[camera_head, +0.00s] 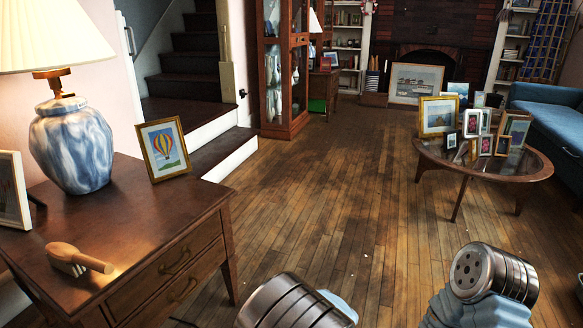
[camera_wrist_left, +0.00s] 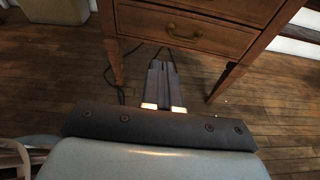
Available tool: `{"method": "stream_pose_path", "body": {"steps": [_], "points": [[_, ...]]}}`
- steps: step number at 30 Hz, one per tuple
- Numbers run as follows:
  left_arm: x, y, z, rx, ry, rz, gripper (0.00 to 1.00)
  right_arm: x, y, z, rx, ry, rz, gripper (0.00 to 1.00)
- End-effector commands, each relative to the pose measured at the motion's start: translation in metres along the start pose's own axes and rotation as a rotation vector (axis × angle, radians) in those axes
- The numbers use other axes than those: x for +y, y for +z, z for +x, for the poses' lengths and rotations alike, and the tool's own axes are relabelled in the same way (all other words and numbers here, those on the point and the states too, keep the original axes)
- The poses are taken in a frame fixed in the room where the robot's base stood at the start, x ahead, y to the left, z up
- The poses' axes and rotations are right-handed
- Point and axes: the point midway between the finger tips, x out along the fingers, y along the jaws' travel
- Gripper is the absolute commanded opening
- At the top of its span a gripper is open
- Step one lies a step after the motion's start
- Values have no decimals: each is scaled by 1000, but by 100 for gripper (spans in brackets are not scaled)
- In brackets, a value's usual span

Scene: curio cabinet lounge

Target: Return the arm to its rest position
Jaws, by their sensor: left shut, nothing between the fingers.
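My left gripper (camera_wrist_left: 160,66) shows in the left wrist view, with its dark fingers together and nothing held between them. It points toward the lower part of the wooden side table (camera_wrist_left: 190,28), between its two front legs and below the drawer as seen in that view. In the head view only metal-and-blue links of my two arms show along the bottom edge. Neither gripper shows in the head view, and the right one is not seen at all.
The side table (camera_head: 130,215) at left holds a marbled lamp (camera_head: 70,145), a balloon picture (camera_head: 163,148) and a wooden brush (camera_head: 78,259). A glass-topped table (camera_head: 527,163) with several frames stands right, by a blue sofa (camera_head: 552,120). The floor (camera_head: 330,190) between is mostly clear.

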Motion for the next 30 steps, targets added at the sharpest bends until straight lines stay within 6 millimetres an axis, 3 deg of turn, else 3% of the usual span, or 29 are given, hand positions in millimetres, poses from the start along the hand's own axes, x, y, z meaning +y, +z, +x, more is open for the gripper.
{"method": "stream_pose_path", "body": {"steps": [5,10,13,16,20,24,27,30], "points": [[30,-44,31,215,121,-13,0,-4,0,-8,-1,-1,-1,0],[82,-107,50,541,342,-109,0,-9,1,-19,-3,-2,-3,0],[128,-154,37,834,604,-295,0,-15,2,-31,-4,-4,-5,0],[154,-184,4,1096,933,-625,0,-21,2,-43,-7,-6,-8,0],[150,-187,-15,1233,1286,-1110,0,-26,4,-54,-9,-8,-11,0],[141,-177,-3,1211,1495,-1506,0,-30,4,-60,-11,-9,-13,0],[139,-172,6,1180,1553,-1651,0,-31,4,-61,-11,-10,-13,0],[138,-172,8,1172,1562,-1680,0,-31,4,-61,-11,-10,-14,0]]}}
